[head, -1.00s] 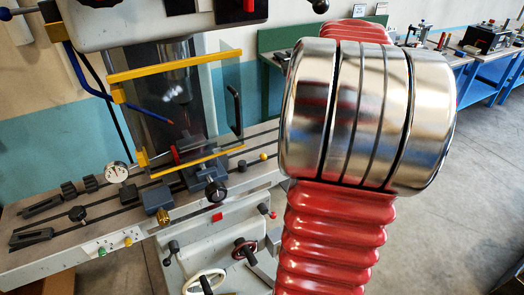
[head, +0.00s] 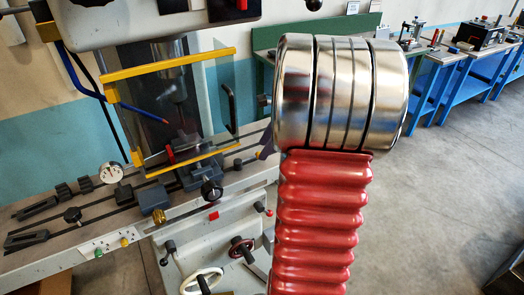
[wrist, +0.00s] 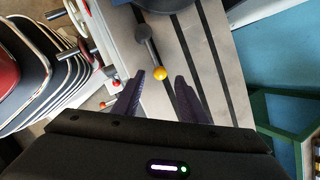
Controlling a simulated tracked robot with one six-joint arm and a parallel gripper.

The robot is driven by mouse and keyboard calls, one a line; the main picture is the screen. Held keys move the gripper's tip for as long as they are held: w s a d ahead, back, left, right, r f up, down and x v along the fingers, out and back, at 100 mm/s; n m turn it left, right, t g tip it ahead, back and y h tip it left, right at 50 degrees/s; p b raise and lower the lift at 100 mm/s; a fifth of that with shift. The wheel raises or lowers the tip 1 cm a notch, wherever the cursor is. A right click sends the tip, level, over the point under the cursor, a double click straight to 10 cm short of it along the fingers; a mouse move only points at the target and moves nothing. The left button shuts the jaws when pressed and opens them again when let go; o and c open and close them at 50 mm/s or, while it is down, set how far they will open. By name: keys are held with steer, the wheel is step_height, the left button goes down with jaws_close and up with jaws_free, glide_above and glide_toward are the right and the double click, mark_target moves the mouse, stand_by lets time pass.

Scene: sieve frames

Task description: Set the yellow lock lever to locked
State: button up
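The lock lever (wrist: 149,50) is a dark arm with a yellow ball end (wrist: 160,73), seen in the wrist view above the grey slotted machine table. My gripper (wrist: 160,77) is open, with one dark finger on each side of the yellow ball. Gaps show between the ball and both fingers, and I cannot tell any contact. In the head view, part of my gripper (head: 266,146) shows at the right end of the table, where it hides the ball. The lever's dark hub end (head: 239,163) shows just left of it.
The slotted table (head: 70,233) carries a dial gauge (head: 111,172), clamps and a vise. A yellow-framed clear guard (head: 170,66) stands over the vise, left of my arm. Handwheels (head: 241,247) sit below the table's front. Blue benches (head: 440,90) stand far right.

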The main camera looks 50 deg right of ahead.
steer(key=shift+x, duration=1.55)
jaws_close()
